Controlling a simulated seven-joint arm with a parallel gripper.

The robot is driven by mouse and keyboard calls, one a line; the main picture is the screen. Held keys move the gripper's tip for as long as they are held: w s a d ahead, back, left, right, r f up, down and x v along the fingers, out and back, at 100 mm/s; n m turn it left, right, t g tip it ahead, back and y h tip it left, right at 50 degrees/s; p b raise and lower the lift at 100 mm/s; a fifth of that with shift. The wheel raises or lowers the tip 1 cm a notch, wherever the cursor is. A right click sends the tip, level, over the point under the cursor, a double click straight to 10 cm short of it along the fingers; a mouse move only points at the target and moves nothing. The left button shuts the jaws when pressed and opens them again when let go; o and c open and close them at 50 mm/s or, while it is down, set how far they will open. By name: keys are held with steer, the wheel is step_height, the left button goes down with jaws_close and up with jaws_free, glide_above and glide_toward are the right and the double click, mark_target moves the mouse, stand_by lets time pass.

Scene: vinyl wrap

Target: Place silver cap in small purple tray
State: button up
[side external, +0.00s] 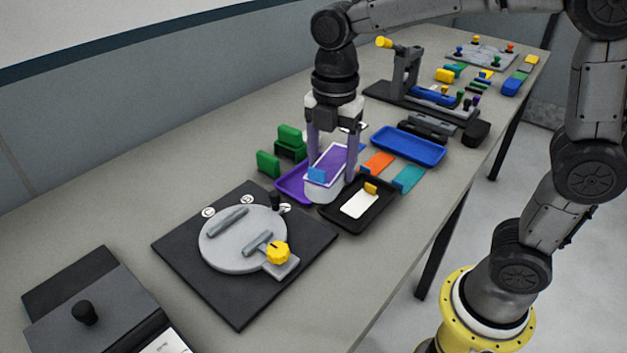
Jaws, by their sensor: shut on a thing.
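My gripper (332,178) points down over the middle of the table, its two purple-grey fingers on either side of a pale silver rounded piece, which looks like the silver cap (323,194). The cap sits low between the fingertips, over the front right edge of the small purple tray (292,190). Whether the cap touches the tray is hard to tell. A purple card with a white border and a blue tab (317,175) shows behind and between the fingers. The fingers and cap hide part of the tray.
A black tray (377,218) with a white card stands close at the right. A blue tray (408,146) and orange and teal pieces lie behind it. Green blocks (290,141) stand at the left. A round grey fixture (243,238) on a dark board is in front.

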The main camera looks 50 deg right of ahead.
steer(key=d+m, duration=0.2)
steer(key=d, duration=0.7)
steer(key=w+f, duration=0.3)
steer(key=w, duration=0.1)
steer(key=w+d+f, duration=0.1)
steer(key=w+f, duration=0.2)
steer(key=w, duration=0.1)
steer(key=w+d+f, duration=0.1)
steer(key=w+f, duration=0.3)
steer(key=shift+w, duration=0.3)
steer(key=shift+w+f, duration=0.2)
steer(key=shift+f, duration=1.55)
steer(key=shift+f, duration=0.1)
steer(key=o, duration=1.2)
steer(key=shift+f, duration=0.1)
